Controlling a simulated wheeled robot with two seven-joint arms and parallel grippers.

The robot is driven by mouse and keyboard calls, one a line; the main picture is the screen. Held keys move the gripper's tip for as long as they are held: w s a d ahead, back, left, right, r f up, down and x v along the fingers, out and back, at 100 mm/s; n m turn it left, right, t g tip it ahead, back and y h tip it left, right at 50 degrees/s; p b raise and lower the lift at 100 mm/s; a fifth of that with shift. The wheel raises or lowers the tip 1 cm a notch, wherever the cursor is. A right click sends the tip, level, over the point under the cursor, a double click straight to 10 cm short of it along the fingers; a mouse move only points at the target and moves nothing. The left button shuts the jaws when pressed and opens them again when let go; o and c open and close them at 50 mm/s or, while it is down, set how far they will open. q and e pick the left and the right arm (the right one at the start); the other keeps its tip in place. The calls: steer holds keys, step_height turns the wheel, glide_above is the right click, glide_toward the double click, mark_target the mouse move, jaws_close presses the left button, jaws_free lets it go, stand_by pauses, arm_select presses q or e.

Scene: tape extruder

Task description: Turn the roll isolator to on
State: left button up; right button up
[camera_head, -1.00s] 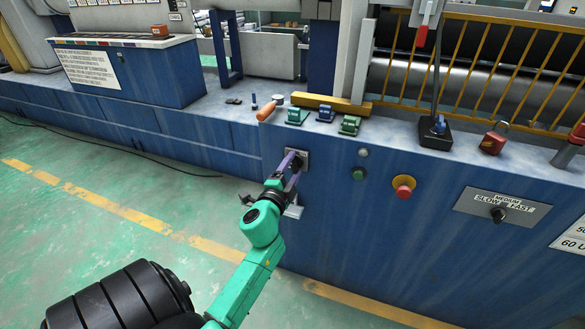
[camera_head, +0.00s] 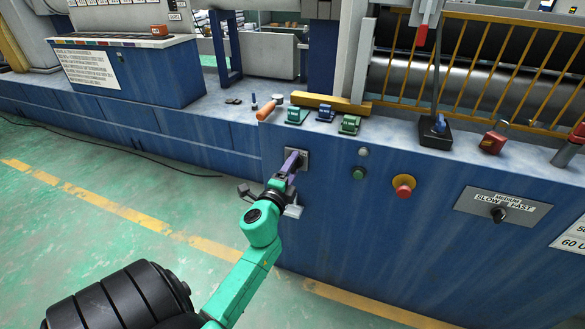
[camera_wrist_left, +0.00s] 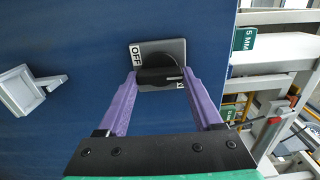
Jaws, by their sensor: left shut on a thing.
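The roll isolator is a black rotary knob (camera_wrist_left: 160,76) on a small grey square plate (camera_wrist_left: 172,47), set in the blue front panel. In the head view its plate (camera_head: 304,154) shows at the panel's upper left. An OFF label (camera_wrist_left: 137,61) is on the plate's left side in the left wrist view; another label at lower right is mostly hidden. The knob carries a light mark toward the right. My left gripper (camera_head: 292,164) has its purple fingers on both sides of the knob, shut on it. My right gripper is not in view.
A light grey bracket-like part (camera_wrist_left: 20,91) sticks out of the panel near the isolator. To the right are a green button (camera_head: 358,173), a red stop button (camera_head: 403,187) on yellow and a speed selector (camera_head: 498,214).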

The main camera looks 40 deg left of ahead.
arm_select(q)
steer(key=o, duration=1.4)
steer(key=shift+c, duration=0.2)
steer(key=b+v, duration=0.4)
steer(key=v, duration=1)
steer(key=shift+s, duration=0.25)
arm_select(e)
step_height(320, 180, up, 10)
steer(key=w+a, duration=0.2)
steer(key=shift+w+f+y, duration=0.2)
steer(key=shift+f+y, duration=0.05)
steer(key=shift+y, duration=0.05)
